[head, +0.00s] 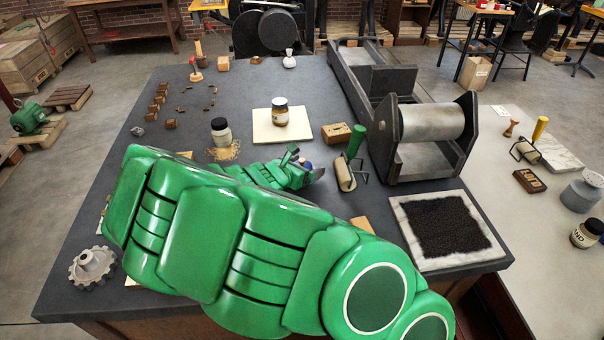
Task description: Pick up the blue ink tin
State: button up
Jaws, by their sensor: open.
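My green arm crosses the front of the table, and my gripper (306,165) is open, low over the middle of the table. A small patch of blue and white shows at its fingers. It may be part of the blue ink tin, but it is too small and too hidden to be sure. No other blue tin shows clearly.
A green-handled roller (346,174) stands close to the right of my gripper, with a wooden block (337,133) behind it. A large press (422,140) fills the right back. A black inked slab (405,222) lies at the front right. Small wooden pieces (157,104) lie at left.

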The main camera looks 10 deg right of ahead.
jog(key=shift+w, duration=0.1)
jog(key=c, duration=1.2)
jog(key=shift+c, duration=0.2)
